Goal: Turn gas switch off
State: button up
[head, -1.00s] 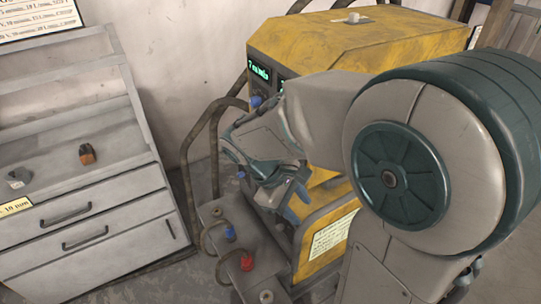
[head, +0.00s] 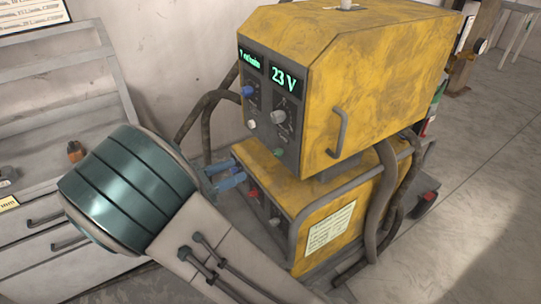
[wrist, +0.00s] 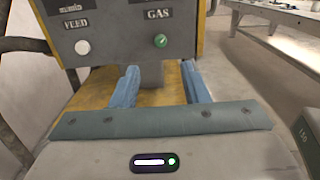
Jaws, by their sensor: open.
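The gas switch (wrist: 160,40) is a small green knob under a "GAS" label on the welding machine's dark front panel. It also shows in the head view (head: 279,152), low on the panel of the yellow upper unit. My gripper (wrist: 158,72) has blue fingers spread apart with nothing between them. In the wrist view the knob appears just beyond and above the fingertips, roughly between them. In the head view my gripper (head: 238,170) is left of and lower than the knob, apart from it. The knob's exact turn position is too small to tell.
A white "FEED" knob (wrist: 82,47) is left of the gas switch. Blue (head: 247,91) and grey (head: 278,117) knobs sit higher on the panel, below green displays. The yellow lower unit (head: 315,205) is under the fingers. Cables (head: 222,112) hang at the panel's left. A drawer cabinet (head: 40,225) stands left.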

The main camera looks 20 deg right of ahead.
aim_at(275, 154)
jog(key=x, duration=1.2)
